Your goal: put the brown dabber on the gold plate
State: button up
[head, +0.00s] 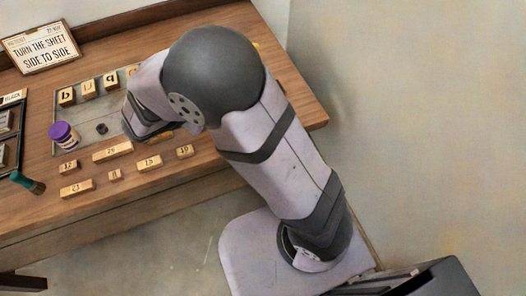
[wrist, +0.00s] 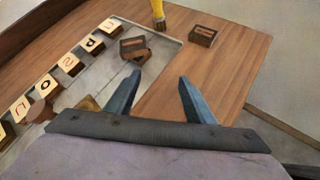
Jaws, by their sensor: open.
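My gripper (wrist: 159,79) is open and empty in the wrist view, its two blue fingers apart above the bench. A brown, round-topped piece that looks like the brown dabber (wrist: 40,110) stands to the left of the fingers, beside the letter blocks. A small tan-gold piece (wrist: 88,103) lies just left of the gripper, partly hidden by it; I cannot tell whether it is the gold plate. In the head view my arm hides the gripper and the area under it, and I cannot make out the brown dabber there.
Letter blocks (wrist: 70,64) stand in a row on a grey slab (wrist: 158,46). Dark-topped wooden blocks (wrist: 203,35) and a yellow-handled tool (wrist: 158,12) lie beyond the fingers. A purple-topped jar (head: 63,135), a teal-handled tool (head: 28,182) and several number blocks (head: 112,151) occupy the bench.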

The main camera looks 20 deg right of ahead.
jog(key=s+d+m+g, duration=0.1)
jog(key=s+d+m, duration=0.1)
jog(key=s+d+f+m+g, duration=0.1)
jog(key=s+d+m, duration=0.1)
jog(key=d, duration=0.1)
jog(key=shift+d+g, duration=0.1)
jog(key=shift+g, duration=0.3)
jog(key=s+d+m+g, duration=0.1)
jog(key=s+m, duration=0.1)
jog(key=s+d+f+m+g+y, duration=0.1)
jog(key=s+m, duration=0.1)
jog(key=s, duration=0.1)
jog(key=s+d+m+g+y, duration=0.1)
jog(key=s+d+m, duration=0.1)
jog(key=shift+s+f, duration=0.15)
jog(key=shift+f, duration=0.25)
jog(key=s+a+f+m+g+y, duration=0.1)
jog(key=s+m+y, duration=0.5)
jog(key=m, duration=0.6)
jog(key=shift+s+a+m, duration=0.15)
jog(key=shift+s+m, duration=0.25)
jog(key=shift+s, duration=0.85)
notch_tip(320, 180, up, 9)
jog(key=p, duration=0.9)
